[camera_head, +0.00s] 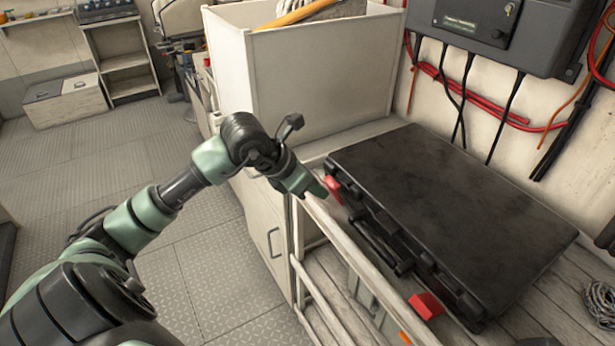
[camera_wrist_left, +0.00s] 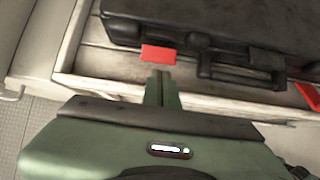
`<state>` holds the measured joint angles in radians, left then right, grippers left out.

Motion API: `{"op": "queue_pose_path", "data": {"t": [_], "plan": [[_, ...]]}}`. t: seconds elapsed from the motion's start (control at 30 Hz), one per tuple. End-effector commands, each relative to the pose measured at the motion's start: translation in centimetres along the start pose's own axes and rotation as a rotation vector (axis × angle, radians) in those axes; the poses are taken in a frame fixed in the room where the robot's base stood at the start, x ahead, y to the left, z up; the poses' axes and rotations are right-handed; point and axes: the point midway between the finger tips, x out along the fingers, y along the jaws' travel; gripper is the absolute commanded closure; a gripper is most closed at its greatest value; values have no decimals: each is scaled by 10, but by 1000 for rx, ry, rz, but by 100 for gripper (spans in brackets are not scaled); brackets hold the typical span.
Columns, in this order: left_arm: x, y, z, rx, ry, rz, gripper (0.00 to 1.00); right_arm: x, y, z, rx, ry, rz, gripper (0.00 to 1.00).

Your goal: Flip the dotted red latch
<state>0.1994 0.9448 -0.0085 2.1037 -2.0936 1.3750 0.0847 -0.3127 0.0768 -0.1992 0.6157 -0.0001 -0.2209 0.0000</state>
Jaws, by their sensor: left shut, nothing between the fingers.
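A black case (camera_head: 450,205) lies flat on a wooden shelf, with two red latches on its front edge. One red latch (camera_head: 333,189) is at the case's left front corner; the other red latch (camera_head: 427,305) is near its right front end. I cannot make out dots on either. My left gripper (camera_head: 321,191) is shut and empty, its tips just beside the left latch. In the left wrist view, the fingertips (camera_wrist_left: 160,76) sit just below that left latch (camera_wrist_left: 158,53); contact is not clear. The right latch (camera_wrist_left: 308,96) is partly cut off there. My right gripper is out of view.
A pale rail (camera_head: 345,252) runs along the shelf front. A white open bin (camera_head: 310,75) stands behind my gripper. The case handle (camera_head: 378,245) sits between the latches. Red and black cables (camera_head: 470,85) hang on the wall; coiled rope (camera_head: 600,300) lies at the right.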

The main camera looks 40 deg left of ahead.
Motion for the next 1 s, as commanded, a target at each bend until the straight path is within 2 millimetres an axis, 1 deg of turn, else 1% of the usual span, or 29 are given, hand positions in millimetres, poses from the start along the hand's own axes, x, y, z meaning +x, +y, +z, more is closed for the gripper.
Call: {"op": "queue_pose_path", "data": {"t": [0.1, 0.27, 0.57, 0.67, 0.8, 0.83, 0.87, 0.93, 1.0], "plan": [[12, 0, 0, -3, 0, -1, 100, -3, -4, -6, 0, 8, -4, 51], [20, 0, 0, 0, 0, -1, 100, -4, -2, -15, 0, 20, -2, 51], [20, 0, 0, 0, 1, 0, 100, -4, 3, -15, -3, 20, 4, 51], [17, 0, 4, 0, 19, 0, 100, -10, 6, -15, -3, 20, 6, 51], [13, 1, 13, 2, 87, 2, 100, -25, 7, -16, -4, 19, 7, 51], [14, 2, 14, 2, 102, 3, 100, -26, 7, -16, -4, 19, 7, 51], [15, 2, 15, 2, 112, 5, 100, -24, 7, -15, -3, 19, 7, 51], [20, 2, 17, 2, 113, 5, 100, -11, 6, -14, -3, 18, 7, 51], [20, 2, 23, 1, 112, 4, 100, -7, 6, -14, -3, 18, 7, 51]]}}
